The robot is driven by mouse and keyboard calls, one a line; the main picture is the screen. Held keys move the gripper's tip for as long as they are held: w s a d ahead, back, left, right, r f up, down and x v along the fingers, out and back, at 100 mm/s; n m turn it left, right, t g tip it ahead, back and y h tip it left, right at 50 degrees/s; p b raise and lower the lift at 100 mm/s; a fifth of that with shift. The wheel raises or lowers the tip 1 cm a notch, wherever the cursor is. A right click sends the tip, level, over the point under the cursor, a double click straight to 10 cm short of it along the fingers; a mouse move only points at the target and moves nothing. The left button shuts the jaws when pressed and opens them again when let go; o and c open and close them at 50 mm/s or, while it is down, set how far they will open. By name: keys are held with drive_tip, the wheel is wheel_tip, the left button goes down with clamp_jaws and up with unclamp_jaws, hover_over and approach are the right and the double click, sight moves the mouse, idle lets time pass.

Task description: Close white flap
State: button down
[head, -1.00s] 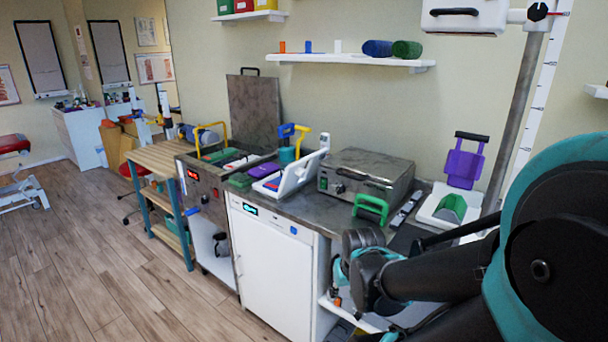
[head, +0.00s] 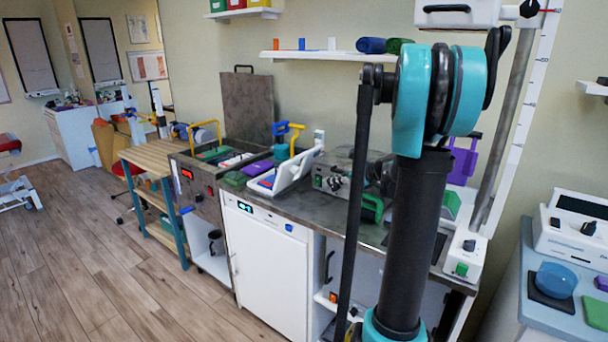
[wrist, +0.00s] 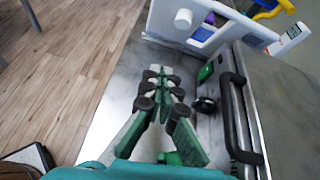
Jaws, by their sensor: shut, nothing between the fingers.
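The white flap (head: 298,169) stands raised and tilted on a shallow white tray (head: 262,186) on the counter. In the wrist view the flap (wrist: 166,24) is at the top, beyond my fingertips, with a round white peg on its face. My gripper (wrist: 163,76) is shut and empty over the steel counter, apart from the flap. My arm hides part of that area.
A steel box with a black handle (wrist: 236,120) stands close to the right of my gripper. A purple block (head: 257,168) lies behind the tray. A white cabinet (head: 265,255) is below the counter.

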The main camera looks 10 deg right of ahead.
drive_tip(key=w+a+f+m, duration=0.1)
drive_tip(key=w+a, duration=0.6)
drive_tip(key=w, duration=0.3)
drive_tip(key=shift+w+a+f, duration=0.2)
drive_tip(key=shift+w+a, duration=0.1)
drive_tip(key=shift+a, duration=0.05)
drive_tip(key=shift+r, duration=0.1)
